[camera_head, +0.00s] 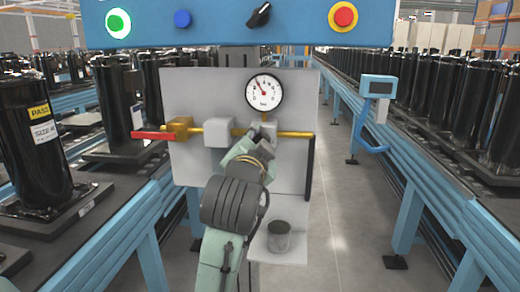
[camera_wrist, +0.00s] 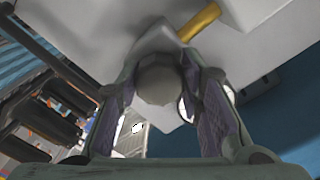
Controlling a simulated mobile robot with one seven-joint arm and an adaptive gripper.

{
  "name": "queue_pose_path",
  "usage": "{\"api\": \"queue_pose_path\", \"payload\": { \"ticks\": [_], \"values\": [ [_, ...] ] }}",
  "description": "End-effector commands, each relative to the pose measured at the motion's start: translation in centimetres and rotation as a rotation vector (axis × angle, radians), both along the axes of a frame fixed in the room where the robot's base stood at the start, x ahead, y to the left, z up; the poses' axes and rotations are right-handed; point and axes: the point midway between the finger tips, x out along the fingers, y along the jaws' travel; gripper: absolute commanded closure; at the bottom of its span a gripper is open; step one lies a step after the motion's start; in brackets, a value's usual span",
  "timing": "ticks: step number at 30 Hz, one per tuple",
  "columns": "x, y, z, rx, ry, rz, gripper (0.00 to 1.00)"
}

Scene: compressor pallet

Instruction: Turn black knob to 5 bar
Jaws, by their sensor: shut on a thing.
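A round white gauge (camera_head: 264,94) with a red needle stands above the brass pipe on a pale panel. Its needle points up and to the left; its numbers are too small to read surely. My gripper (camera_head: 250,148) is just below the gauge, at the regulator on the pipe. In the wrist view, the round dark-grey end of the regulator knob (camera_wrist: 160,82) sits between the two fingers, and my gripper (camera_wrist: 165,105) is shut on it. In the head view my gripper hides the knob.
A red valve lever (camera_head: 152,136) is at the pipe's left end. A blue panel (camera_head: 220,30) above has a green button, a blue button, a black selector and a red button. A grey cup (camera_head: 279,236) stands on the lower shelf. Conveyors with black cylinders flank both sides.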

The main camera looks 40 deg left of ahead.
Motion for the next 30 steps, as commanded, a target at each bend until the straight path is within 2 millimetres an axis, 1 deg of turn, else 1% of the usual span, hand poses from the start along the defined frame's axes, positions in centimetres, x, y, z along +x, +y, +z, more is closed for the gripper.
{"api": "queue_pose_path", "payload": {
  "ticks": [1, 15, 21, 30],
  "values": [
    [-0.02, 0.0, -0.21, 0.038, 0.024, 0.0, 0.94],
    [-0.01, -0.03, -0.17, 0.408, 0.25, 0.001, 0.94],
    [-0.02, 0.0, -0.11, 0.526, 0.323, 0.001, 0.94],
    [0.01, 0.0, -0.06, 0.629, 0.387, 0.0, 0.94]
  ]
}}
